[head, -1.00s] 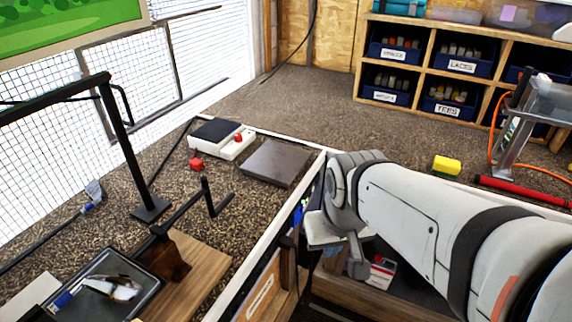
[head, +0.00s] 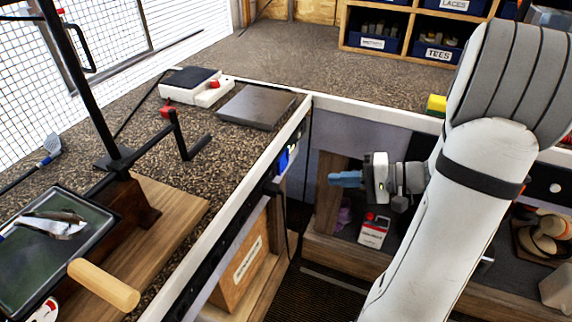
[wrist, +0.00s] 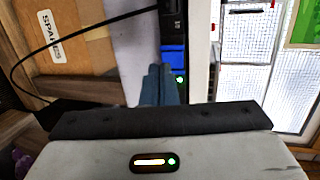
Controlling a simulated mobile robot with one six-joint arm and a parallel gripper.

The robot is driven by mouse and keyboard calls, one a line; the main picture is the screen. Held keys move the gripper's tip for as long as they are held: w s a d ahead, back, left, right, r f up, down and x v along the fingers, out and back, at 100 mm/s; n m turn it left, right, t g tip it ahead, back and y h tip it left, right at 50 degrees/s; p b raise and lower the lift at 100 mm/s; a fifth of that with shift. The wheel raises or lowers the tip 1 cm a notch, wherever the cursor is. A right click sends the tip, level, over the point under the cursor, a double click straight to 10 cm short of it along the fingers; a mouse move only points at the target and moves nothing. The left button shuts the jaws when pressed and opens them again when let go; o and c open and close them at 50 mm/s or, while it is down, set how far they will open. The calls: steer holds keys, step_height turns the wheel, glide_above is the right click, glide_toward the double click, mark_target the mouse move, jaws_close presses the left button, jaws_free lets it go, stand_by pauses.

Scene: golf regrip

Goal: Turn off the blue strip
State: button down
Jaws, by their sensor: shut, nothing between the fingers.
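The blue strip (head: 287,157) is mounted on the front face of the left workbench, just under its white edge. In the wrist view the blue strip (wrist: 173,62) shows just beyond my fingertips, partly hidden by them. A green light (wrist: 180,79) glows beside the fingertips. My gripper (head: 345,179) has blue fingers that are closed together and empty. It points left toward the strip, with a gap between them in the head view. The fingers also show closed in the wrist view (wrist: 158,85). The strip's switch cannot be made out clearly.
A black plug (wrist: 173,20) and cable sit on the strip's line beside the blue part. A wooden box labelled SPARES (wrist: 75,50) is below the bench. Open space lies between gripper and bench front.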

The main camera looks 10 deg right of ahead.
mark_target(286, 166)
steer(key=d+t, duration=0.1)
steer(key=w+d, duration=0.1)
steer(key=d+m+t, duration=0.1)
steer(key=shift+w+d+f+t, duration=0.2)
steer(key=shift+f+t, duration=0.1)
steer(key=shift+f, duration=0.1)
steer(key=shift+a, duration=0.1)
steer(key=x, duration=1.4)
steer(key=shift+s+f, duration=0.1)
